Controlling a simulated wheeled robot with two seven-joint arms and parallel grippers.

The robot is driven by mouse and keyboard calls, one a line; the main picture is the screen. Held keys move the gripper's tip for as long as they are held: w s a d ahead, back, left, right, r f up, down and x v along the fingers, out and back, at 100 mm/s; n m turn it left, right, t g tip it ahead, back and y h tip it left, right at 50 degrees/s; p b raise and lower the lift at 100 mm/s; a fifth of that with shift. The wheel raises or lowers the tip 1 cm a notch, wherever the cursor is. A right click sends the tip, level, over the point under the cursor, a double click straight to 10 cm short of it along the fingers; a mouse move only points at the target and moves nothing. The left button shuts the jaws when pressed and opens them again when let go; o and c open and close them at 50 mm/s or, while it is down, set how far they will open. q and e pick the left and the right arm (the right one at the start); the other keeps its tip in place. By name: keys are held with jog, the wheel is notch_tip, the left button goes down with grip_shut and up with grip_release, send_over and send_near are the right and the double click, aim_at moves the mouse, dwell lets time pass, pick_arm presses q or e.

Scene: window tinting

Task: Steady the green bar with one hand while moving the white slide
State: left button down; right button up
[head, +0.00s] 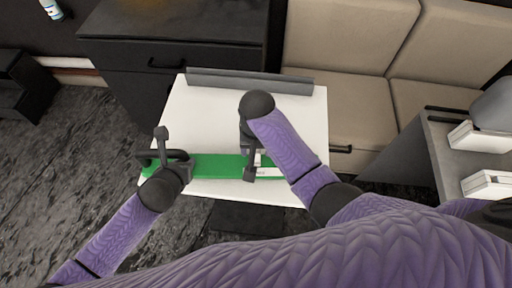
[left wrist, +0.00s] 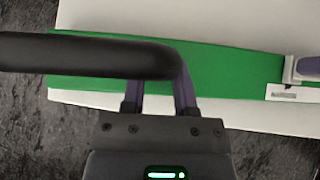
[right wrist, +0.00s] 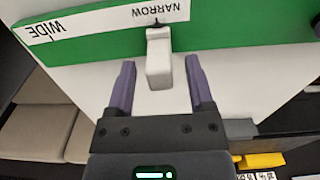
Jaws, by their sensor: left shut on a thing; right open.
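The green bar (head: 215,166) lies across the lower part of a white board and also shows in the left wrist view (left wrist: 225,72). My left gripper (head: 167,158) is shut on the black handle (left wrist: 95,55) at the bar's left end. The white slide (right wrist: 158,62) sits on the bar at the NARROW end of a white strip marked WIDE and NARROW (right wrist: 95,22). It shows at the right edge of the left wrist view (left wrist: 302,68). My right gripper (right wrist: 160,64) is open, with one finger on each side of the slide's stem and visible gaps between.
The white board (head: 200,112) has a grey rail (head: 250,82) along its far edge. A black cabinet (head: 170,50) stands behind left, and beige seats (head: 345,40) behind right. A grey counter (head: 445,150) with white boxes is at the right. The board's middle left is clear.

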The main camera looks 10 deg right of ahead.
jog(key=shift+f, duration=0.15)
grip_shut()
dwell(1.4)
